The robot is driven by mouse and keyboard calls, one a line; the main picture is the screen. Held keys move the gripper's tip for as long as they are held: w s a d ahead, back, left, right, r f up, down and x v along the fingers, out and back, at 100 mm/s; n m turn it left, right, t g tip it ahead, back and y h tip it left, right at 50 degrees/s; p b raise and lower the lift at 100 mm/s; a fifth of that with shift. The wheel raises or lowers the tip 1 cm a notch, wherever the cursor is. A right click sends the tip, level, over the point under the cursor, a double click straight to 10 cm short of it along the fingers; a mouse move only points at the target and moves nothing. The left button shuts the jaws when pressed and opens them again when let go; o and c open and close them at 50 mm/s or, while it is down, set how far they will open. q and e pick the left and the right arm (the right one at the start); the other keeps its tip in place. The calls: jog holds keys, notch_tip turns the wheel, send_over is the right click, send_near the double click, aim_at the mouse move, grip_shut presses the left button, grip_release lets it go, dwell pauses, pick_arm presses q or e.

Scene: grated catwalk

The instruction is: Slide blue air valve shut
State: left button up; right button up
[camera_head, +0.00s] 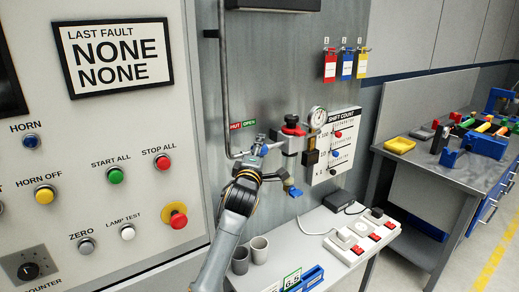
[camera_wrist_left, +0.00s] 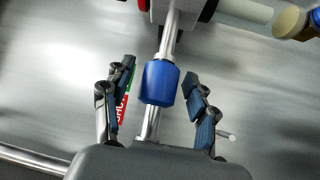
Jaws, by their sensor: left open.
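The blue sliding valve sleeve (camera_wrist_left: 160,82) sits on a thin metal pipe in the left wrist view. My left gripper (camera_wrist_left: 150,88) is open, with one finger on each side of the sleeve and a visible gap to both. In the head view my left gripper (camera_head: 258,147) is at the pipe on the grey panel and mostly hides the sleeve. The label with red SHUT and green OPEN (camera_head: 243,125) is just above it; part of the red end (camera_wrist_left: 121,108) shows behind a finger in the wrist view. My right gripper is not in view.
Right of the gripper are a regulator with a red knob (camera_head: 292,125), a gauge (camera_head: 317,117) and a blue-tipped fitting (camera_head: 292,189). A vertical pipe (camera_head: 224,80) runs on the left. Below stands a shelf with cups (camera_head: 259,248) and a power strip (camera_head: 362,237).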

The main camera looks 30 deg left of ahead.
pick_arm(q)
jog(key=c, duration=1.2)
jog(key=shift+s+a+p, duration=0.2)
jog(key=shift+s+a, duration=0.05)
jog(key=shift+s, duration=0.35)
jog(key=shift+s+a+p, duration=0.2)
jog(key=shift+s, duration=0.4)
jog(key=shift+o, duration=0.2)
jog(key=shift+s+a+f, duration=0.1)
jog(key=shift+s+a, duration=0.05)
jog(key=shift+s, duration=0.15)
jog(key=o, duration=0.9)
jog(key=shift+o, duration=1.3)
jog(key=shift+s+a, duration=0.1)
jog(key=shift+s, duration=0.1)
